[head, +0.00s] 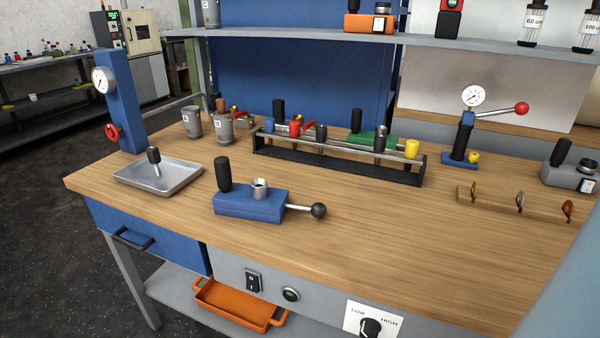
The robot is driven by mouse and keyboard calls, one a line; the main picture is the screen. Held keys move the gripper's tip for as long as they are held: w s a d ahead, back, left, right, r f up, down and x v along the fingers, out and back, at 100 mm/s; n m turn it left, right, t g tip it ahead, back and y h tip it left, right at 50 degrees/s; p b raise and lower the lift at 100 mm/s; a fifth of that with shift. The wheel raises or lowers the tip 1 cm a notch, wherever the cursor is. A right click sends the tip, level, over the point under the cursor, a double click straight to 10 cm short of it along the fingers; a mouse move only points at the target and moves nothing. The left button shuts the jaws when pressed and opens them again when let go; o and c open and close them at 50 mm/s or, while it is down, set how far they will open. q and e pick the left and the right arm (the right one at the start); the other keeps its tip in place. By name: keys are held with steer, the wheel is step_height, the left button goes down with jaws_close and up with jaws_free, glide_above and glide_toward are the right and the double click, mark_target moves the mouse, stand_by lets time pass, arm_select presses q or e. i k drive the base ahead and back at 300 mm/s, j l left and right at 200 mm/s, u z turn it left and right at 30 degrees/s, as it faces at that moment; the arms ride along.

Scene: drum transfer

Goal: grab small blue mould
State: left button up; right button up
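A small blue block-shaped device (248,204), which looks like the blue mould, sits on the wooden workbench (400,245) near its front edge, left of the middle. It has an upright black handle at its left end, a metal cup on top, and a rod with a black ball sticking out to the right. Nothing covers it. Neither of my grippers is in view.
A metal tray (158,178) holding a black-handled piece lies to the left. Behind is a black rack (340,168) with several coloured parts. A gauge press (463,135) stands at back right. The bench's front right area is clear.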

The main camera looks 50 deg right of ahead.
mark_target(257, 201)
steer(key=l+z, duration=0.1)
steer(key=z, duration=0.25)
steer(key=l+z, duration=0.1)
steer(key=z, duration=0.3)
steer(key=l+z, duration=0.1)
steer(key=z, duration=0.25)
steer(key=k+l, duration=0.05)
